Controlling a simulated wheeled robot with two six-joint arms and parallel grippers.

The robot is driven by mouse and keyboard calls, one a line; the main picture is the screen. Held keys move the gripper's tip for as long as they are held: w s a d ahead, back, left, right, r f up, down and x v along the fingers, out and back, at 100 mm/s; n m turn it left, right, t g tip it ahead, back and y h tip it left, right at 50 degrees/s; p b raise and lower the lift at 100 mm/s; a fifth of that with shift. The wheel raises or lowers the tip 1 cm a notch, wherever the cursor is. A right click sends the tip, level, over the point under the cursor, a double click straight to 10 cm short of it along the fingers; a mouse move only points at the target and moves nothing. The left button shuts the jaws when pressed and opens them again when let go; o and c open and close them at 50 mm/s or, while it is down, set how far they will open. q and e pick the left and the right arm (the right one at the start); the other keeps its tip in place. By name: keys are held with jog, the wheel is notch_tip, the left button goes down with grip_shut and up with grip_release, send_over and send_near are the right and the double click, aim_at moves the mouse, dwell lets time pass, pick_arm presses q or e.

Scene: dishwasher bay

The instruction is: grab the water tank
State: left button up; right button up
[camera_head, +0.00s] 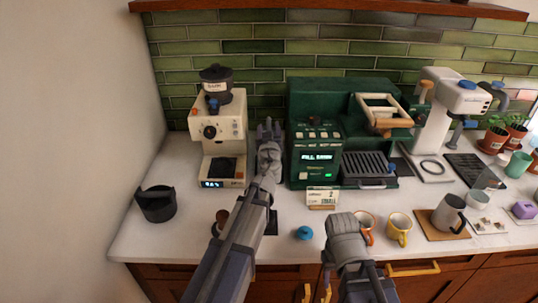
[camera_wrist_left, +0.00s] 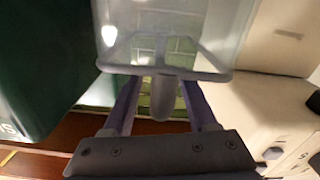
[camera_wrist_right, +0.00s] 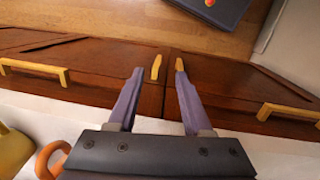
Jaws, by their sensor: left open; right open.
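The water tank (camera_wrist_left: 165,30) is a clear, pale container at the top of the left wrist view. A rounded grey handle (camera_wrist_left: 163,97) sticks out from its near side. My left gripper (camera_head: 269,126) reaches into the gap between the cream grinder and the green coffee machine. In the left wrist view its open fingers (camera_wrist_left: 160,100) stand on either side of the handle; I cannot tell whether they touch it. I cannot make out the tank in the head view. My right gripper (camera_wrist_right: 159,75) is open and empty, in front of the counter's cabinet doors.
The cream grinder (camera_head: 232,130) stands left of my left gripper, the green coffee machine (camera_head: 302,158) close on its right. A black knock box (camera_head: 157,204) is at the counter's left. Orange and yellow mugs (camera_head: 399,229) stand near the front edge by my right arm.

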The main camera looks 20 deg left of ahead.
pick_arm(q)
jog(key=shift+w+a, duration=0.25)
jog(key=shift+w, duration=0.45)
jog(key=shift+s, duration=0.1)
grip_shut()
dwell(0.8)
